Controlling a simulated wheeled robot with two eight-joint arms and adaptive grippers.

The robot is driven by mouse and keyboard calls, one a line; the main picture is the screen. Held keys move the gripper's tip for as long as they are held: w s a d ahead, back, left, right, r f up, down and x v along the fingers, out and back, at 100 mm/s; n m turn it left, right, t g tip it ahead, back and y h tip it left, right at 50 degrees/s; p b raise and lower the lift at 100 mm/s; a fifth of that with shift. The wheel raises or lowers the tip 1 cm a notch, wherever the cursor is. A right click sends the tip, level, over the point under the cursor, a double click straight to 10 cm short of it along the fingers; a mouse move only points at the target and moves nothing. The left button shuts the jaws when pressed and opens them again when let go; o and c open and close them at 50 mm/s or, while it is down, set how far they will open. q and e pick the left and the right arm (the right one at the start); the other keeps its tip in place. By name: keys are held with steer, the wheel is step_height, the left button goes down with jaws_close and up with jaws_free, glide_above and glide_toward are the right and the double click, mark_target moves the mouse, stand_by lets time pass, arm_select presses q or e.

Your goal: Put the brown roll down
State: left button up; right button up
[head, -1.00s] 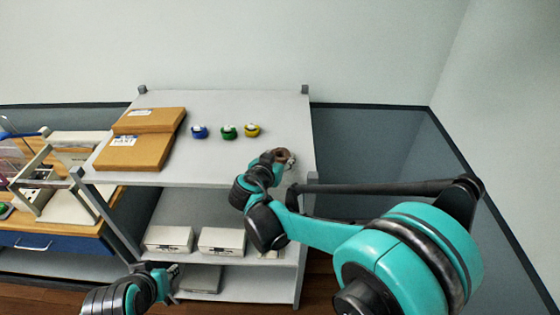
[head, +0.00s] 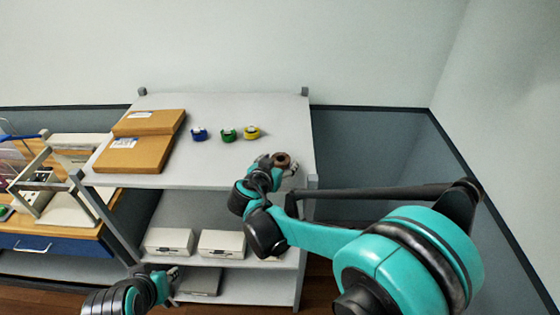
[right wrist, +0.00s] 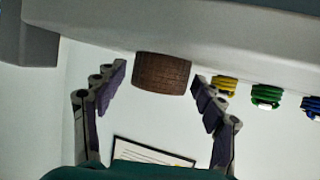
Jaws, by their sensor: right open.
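The brown roll (head: 281,160) is at the right front part of the grey top shelf (head: 225,165). In the right wrist view, which looks upside down, the roll (right wrist: 163,74) appears to rest against the shelf surface. My right gripper (head: 279,167) is at the roll. In the wrist view its two fingers (right wrist: 160,84) are spread on either side of the roll, with a gap on both sides. My left gripper (head: 173,274) is low in front of the shelf unit, too small to tell its opening.
Blue (head: 199,134), green (head: 228,135) and yellow (head: 251,132) rolls stand in a row farther back. Brown cardboard boxes (head: 140,153) lie at the shelf's left. White boxes (head: 221,243) sit on a lower shelf. The middle of the top shelf is clear.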

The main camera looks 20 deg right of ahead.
steer(key=p+v, duration=0.1)
steer(key=v, duration=1)
steer(key=s+d+f+n+g+y, duration=0.2)
steer(key=s+d+f+n+y, duration=0.1)
steer(key=s, duration=0.5)
steer(key=s+d+f+n+g+y, duration=0.2)
steer(key=s+d+f+n+y, duration=0.1)
steer(key=s, duration=0.6)
steer(key=shift+s+d+f+n+y, duration=0.3)
steer(key=shift+d+f+n+y, duration=0.15)
steer(key=shift+y, duration=0.25)
steer(key=shift+r, duration=0.1)
step_height(320, 180, down, 12)
steer(key=b, duration=1.1)
steer(key=shift+b, duration=0.4)
